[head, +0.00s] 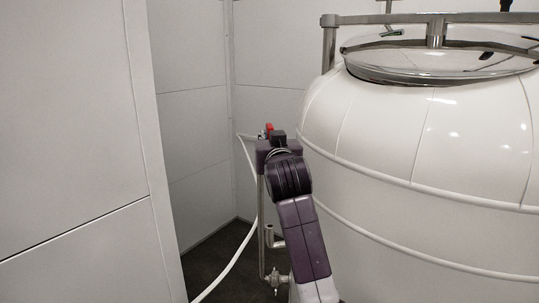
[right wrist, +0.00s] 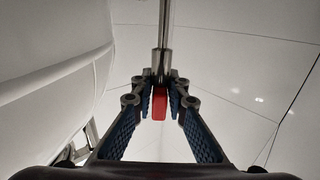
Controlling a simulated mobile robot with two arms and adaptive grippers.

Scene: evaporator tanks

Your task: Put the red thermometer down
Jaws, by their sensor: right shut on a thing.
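The red thermometer (right wrist: 159,104) sits between the fingertips of my right gripper (right wrist: 160,90) in the right wrist view. Its metal stem points to the top of that picture. My right gripper is shut on its red part. In the head view a small bit of red (head: 269,127) shows just beyond my right wrist, beside the large white tank (head: 400,130). My own arm hides most of the gripper and the stem there. My left gripper is not in view.
The tank has a shiny metal lid (head: 430,62) and a metal rail (head: 450,18) above it. A white hose (head: 240,255) and a thin metal pipe (head: 262,225) run down beside my arm. Grey wall panels (head: 70,120) stand at the left. Dark floor (head: 215,265) shows between wall and tank.

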